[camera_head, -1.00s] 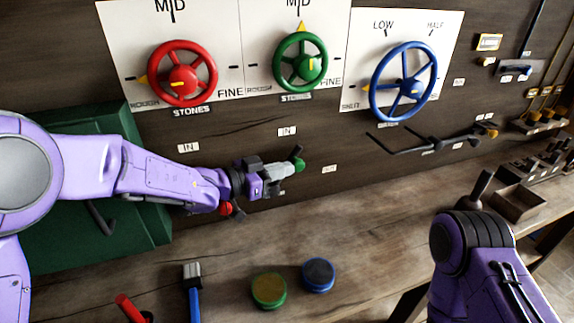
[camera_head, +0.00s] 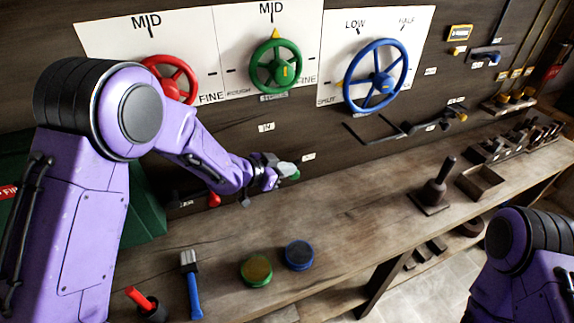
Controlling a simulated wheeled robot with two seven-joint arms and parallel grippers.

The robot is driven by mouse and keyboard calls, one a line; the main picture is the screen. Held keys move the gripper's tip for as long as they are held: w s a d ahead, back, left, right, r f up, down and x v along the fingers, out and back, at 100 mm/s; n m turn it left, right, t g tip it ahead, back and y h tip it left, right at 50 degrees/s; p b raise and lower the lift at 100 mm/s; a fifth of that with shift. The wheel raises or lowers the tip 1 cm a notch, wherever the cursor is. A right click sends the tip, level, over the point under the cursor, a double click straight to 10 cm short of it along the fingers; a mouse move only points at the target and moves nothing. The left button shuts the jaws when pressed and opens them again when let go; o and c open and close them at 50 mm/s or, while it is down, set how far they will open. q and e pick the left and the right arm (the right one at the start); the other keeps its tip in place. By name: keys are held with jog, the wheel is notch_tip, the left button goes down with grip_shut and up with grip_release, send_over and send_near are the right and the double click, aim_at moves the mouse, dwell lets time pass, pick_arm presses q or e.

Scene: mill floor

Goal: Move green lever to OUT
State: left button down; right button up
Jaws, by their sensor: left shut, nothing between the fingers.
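The green lever's knob (camera_head: 295,176) shows on the dark wall panel, just beyond the tip of my left gripper (camera_head: 287,170). The knob is below and slightly left of a small white label (camera_head: 308,156), too small to read surely. The IN label (camera_head: 266,127) is higher and to the left. My left gripper is shut with nothing held. It is close beside the knob; I cannot tell whether they touch. The lever's shaft and pivot are hidden by the gripper. My right arm shows at the lower right, its gripper out of view.
A red lever knob (camera_head: 214,200) is just below my left forearm. Red, green (camera_head: 276,66) and blue (camera_head: 376,76) handwheels are above. A green tin (camera_head: 256,270), a blue tin (camera_head: 299,255) and a blue-handled brush (camera_head: 191,285) stand or lie on the bench. Mid-bench is clear.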

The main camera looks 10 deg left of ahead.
pick_arm(q)
jog(key=shift+w+d+f, duration=0.2)
jog(key=shift+d+f, duration=0.2)
jog(key=shift+f, duration=0.3)
jog(key=shift+s+f, duration=0.15)
jog(key=s+a+r+p, duration=0.2)
jog(key=s+r, duration=0.4)
jog(key=r, duration=0.6)
jog(key=shift+a+r, duration=0.35)
jog(key=shift+a, duration=0.15)
